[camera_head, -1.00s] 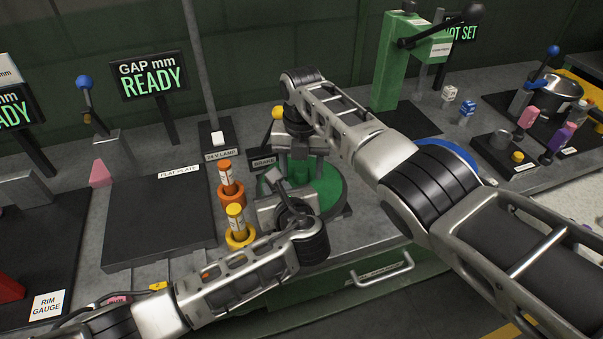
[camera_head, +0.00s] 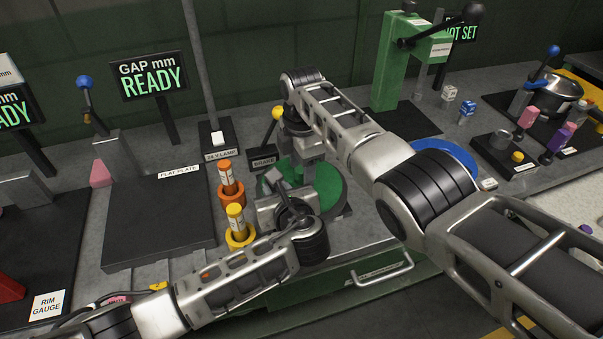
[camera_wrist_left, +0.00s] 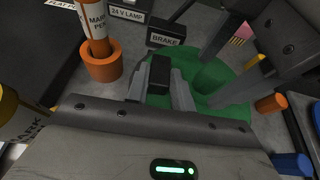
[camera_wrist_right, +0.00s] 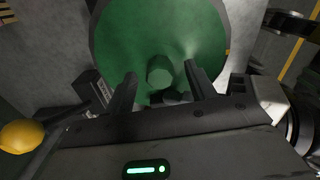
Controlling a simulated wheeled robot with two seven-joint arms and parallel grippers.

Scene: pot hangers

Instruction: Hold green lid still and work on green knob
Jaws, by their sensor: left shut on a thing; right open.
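The green lid (camera_head: 331,188) is a round disc in a dark rim on the bench, partly hidden by my arms. The green knob (camera_wrist_right: 160,72) stands up from it in the right wrist view and also shows in the left wrist view (camera_wrist_left: 211,72). My right gripper (camera_wrist_right: 160,82) is open above the lid, with its fingers on either side of the knob and gaps between. My left gripper (camera_wrist_left: 161,92) is low at the lid's near-left edge, shut on what looks like the lid's edge. The exact contact is hard to see.
A yellow ball-topped lever (camera_head: 277,113) stands close behind the right gripper, near the BRAKE label (camera_head: 263,162). Orange (camera_head: 231,193) and yellow (camera_head: 239,237) pen holders stand left of the lid. A green press (camera_head: 390,65) stands behind.

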